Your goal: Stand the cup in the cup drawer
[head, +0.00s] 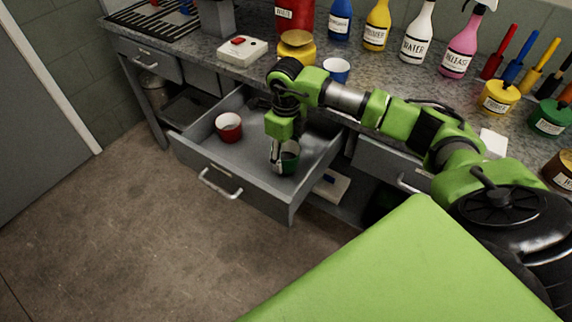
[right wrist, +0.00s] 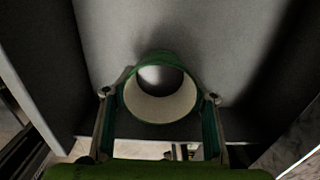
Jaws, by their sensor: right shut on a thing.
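A green cup (head: 288,162) is in the open cup drawer (head: 200,150), toward the drawer's right front. My right gripper (head: 279,160) reaches down into the drawer and is shut on the cup. In the right wrist view the green cup (right wrist: 160,88) shows its pale inside and open mouth, with a finger on each side of it. The cup looks about upright, at or close to the drawer floor; I cannot tell whether it touches. A red cup (head: 229,127) stands in the same drawer at the left. My left gripper is not in view.
A blue cup (head: 337,70) stands on the speckled worktop (head: 375,90) behind my arm. Several bottles and paint pots line the worktop. A second drawer (head: 390,165) is to the right. Bare drawer floor lies between the red and green cups.

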